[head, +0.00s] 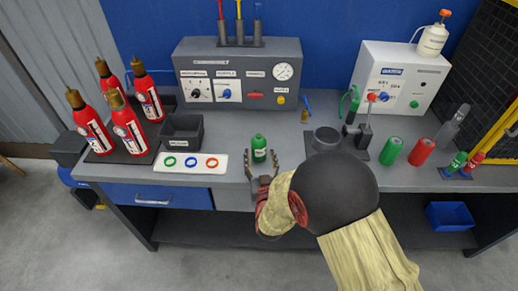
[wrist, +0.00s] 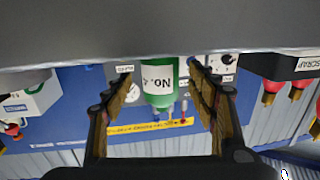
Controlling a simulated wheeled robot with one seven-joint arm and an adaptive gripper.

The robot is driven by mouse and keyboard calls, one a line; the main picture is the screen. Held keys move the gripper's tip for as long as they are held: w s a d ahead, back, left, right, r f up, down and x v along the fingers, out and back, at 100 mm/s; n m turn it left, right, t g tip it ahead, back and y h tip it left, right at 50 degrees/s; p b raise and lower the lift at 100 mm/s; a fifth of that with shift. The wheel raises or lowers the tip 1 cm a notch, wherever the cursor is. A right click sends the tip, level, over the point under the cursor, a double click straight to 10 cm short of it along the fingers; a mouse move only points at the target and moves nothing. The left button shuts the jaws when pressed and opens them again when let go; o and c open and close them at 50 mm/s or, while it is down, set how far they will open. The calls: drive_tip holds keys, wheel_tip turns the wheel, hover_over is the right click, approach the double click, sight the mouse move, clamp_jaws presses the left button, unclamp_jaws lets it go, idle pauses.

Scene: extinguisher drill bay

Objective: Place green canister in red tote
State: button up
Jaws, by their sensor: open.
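A small green canister (head: 259,148) with a dark green cap and a white label stands upright on the bench, front centre. My gripper (head: 263,172) is open just in front of it. In the wrist view, which looks upside down, the canister (wrist: 158,85) with its "No." label shows between the spread fingers (wrist: 162,95); gaps remain on both sides. A plain green cylinder (head: 391,150) stands farther right, beside a red cylinder (head: 422,151). I see no red tote in either view.
A card with coloured rings (head: 190,163), a dark grey bin (head: 183,133) and several red extinguishers (head: 128,130) are to the left. A grey gauge panel (head: 238,72) stands behind. A dark cup-like fixture (head: 326,139) is to the right. A blue bin (head: 449,216) sits below.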

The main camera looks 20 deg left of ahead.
drive_tip(key=p+v, duration=0.1)
drive_tip(key=v, duration=0.7)
drive_tip(key=w+d+r+m+g+h, duration=0.2)
drive_tip(key=w+d+r, duration=0.3)
drive_tip(key=r, duration=0.2)
drive_tip(key=s+d+r+g, duration=0.1)
drive_tip(key=s+d+r, duration=0.2)
drive_tip(key=d, duration=0.3)
drive_tip(key=s+d+r+g+h, duration=0.1)
drive_tip(key=s+d+r+g, duration=0.1)
drive_tip(key=s+d+r, duration=0.2)
drive_tip(key=s+d+r+m+g+h, duration=0.1)
drive_tip(key=s+d+r+g, duration=0.1)
drive_tip(key=d, duration=0.6)
wheel_tip(320, 180, up, 2)
drive_tip(key=shift+s+r, duration=0.1)
drive_tip(key=shift+s, duration=0.7)
drive_tip(key=shift+o, duration=0.2)
drive_tip(key=s+d+r+g+h, duration=0.1)
drive_tip(key=s+d, duration=0.4)
drive_tip(key=s, duration=0.3)
drive_tip(key=s+d+r+m+g+h, duration=0.1)
drive_tip(key=s+d+g, duration=0.1)
drive_tip(key=s+d, duration=0.3)
drive_tip(key=s, duration=0.3)
drive_tip(key=shift+o, duration=0.3)
drive_tip(key=shift+s+d+g+h, duration=0.15)
drive_tip(key=shift+s+g+h, duration=0.15)
drive_tip(key=shift+s, duration=0.15)
drive_tip(key=shift+r, duration=0.1)
